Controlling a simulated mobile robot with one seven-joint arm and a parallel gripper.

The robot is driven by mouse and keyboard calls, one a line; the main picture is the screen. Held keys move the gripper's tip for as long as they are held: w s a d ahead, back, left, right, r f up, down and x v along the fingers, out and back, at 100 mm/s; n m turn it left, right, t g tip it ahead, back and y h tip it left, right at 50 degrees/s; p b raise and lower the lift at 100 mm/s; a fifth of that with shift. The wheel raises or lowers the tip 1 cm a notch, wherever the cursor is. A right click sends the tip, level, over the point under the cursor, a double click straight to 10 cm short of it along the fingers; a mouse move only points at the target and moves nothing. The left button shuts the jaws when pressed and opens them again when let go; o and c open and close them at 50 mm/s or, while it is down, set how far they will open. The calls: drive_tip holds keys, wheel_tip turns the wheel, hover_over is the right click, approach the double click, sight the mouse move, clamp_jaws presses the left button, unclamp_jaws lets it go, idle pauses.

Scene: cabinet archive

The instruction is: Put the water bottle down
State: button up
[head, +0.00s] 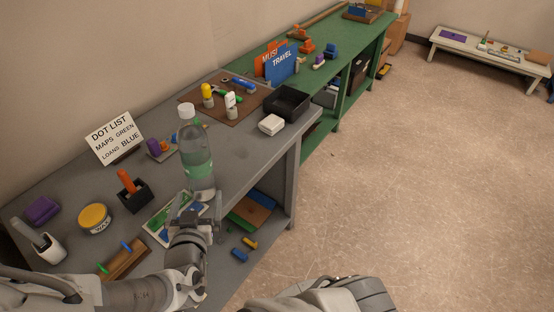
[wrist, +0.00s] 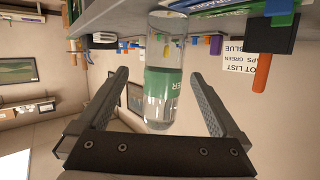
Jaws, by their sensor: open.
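The water bottle (head: 197,155) is clear with a green label and a white cap. It stands upright on the grey table (head: 245,150), close to its front edge. My gripper (head: 195,208) is in front of the bottle's lower part in the head view. In the wrist view, which is upside down, the bottle (wrist: 163,85) shows between the two spread fingers of my gripper (wrist: 159,76), with visible gaps on both sides. The gripper is open. The cap is out of sight in the wrist view.
A picture card (head: 160,229) lies beside the bottle, near a black holder (head: 134,196) with an orange item. A black tray (head: 287,103) and a white box (head: 271,125) lie to the right. A sign (head: 114,137) stands behind.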

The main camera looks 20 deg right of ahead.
drive_tip(key=f+g, duration=0.1)
drive_tip(key=f+m+g+y, duration=0.1)
drive_tip(key=g, duration=0.1)
drive_tip(key=shift+a+f+g, duration=0.15)
drive_tip(key=shift+a+g, duration=0.05)
drive_tip(key=shift+g, duration=0.1)
drive_tip(key=shift+s+a+g+y, duration=0.1)
drive_tip(key=shift+a+g+y, duration=0.2)
drive_tip(key=shift+g+y, duration=0.3)
wheel_tip(320, 180, up, 14)
drive_tip(key=s+d+n+g+y, duration=0.2)
drive_tip(key=s+d+g+y, duration=0.1)
drive_tip(key=y, duration=0.2)
drive_tip(key=s+d+r+n+h, duration=0.2)
drive_tip(key=s+d+r+h, duration=0.1)
drive_tip(key=s+d+r, duration=0.6)
drive_tip(key=s+d, duration=0.1)
drive_tip(key=d, duration=0.3)
drive_tip(key=shift+s+d+r+n+g+h, duration=0.25)
drive_tip(key=shift+s+r+n+g+h, duration=0.05)
drive_tip(key=shift+s+g, duration=0.1)
